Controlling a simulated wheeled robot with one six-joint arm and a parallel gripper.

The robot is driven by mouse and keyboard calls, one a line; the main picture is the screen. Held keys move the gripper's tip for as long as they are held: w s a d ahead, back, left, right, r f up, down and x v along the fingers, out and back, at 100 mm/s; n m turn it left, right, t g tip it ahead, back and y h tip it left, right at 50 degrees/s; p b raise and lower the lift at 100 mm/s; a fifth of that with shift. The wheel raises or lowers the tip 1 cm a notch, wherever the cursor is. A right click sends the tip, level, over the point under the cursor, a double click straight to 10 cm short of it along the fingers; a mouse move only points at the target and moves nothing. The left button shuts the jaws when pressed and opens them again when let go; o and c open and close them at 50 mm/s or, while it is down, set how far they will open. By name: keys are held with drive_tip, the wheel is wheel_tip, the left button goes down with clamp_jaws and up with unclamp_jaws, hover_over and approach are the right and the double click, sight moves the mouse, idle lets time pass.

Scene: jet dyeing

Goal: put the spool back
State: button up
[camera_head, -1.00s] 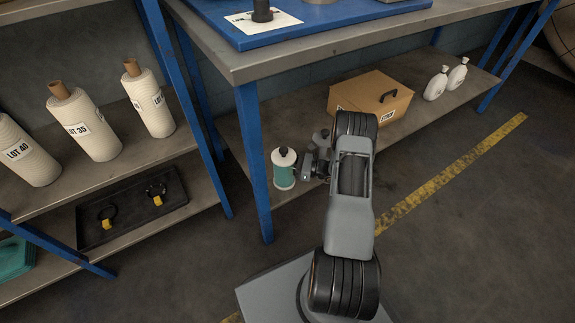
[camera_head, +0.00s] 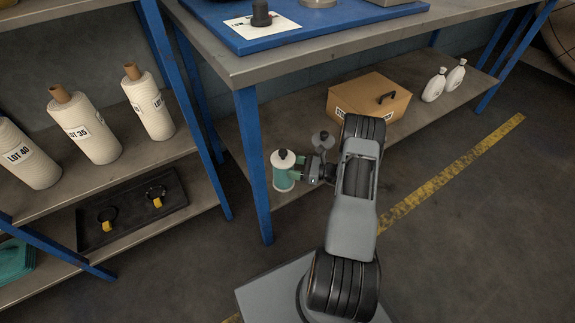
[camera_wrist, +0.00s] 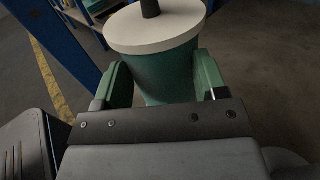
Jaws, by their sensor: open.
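The spool (camera_head: 283,176), green with a white top flange and a dark knob, stands upright on the lower shelf beside the blue table leg. In the wrist view the spool (camera_wrist: 168,75) fills the space between my fingers. My gripper (camera_wrist: 161,82) is open, with one green-padded finger on each side of the spool's body, below the flange. I cannot tell whether the pads touch it. In the head view my gripper (camera_head: 300,174) reaches the spool from the right and partly hides it. The spool's base is hidden in the wrist view.
A grey round item with a dark knob (camera_head: 323,140) is just behind my gripper. A cardboard box (camera_head: 368,98) and white bottles (camera_head: 434,86) stand farther right. The tabletop (camera_head: 330,52) overhangs, holding a blue mat (camera_head: 318,25) with a white card (camera_head: 246,27) and black post.

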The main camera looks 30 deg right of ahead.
drive_tip(key=p+v, duration=0.1)
drive_tip(key=v, duration=0.7)
drive_tip(key=shift+s+d, duration=0.3)
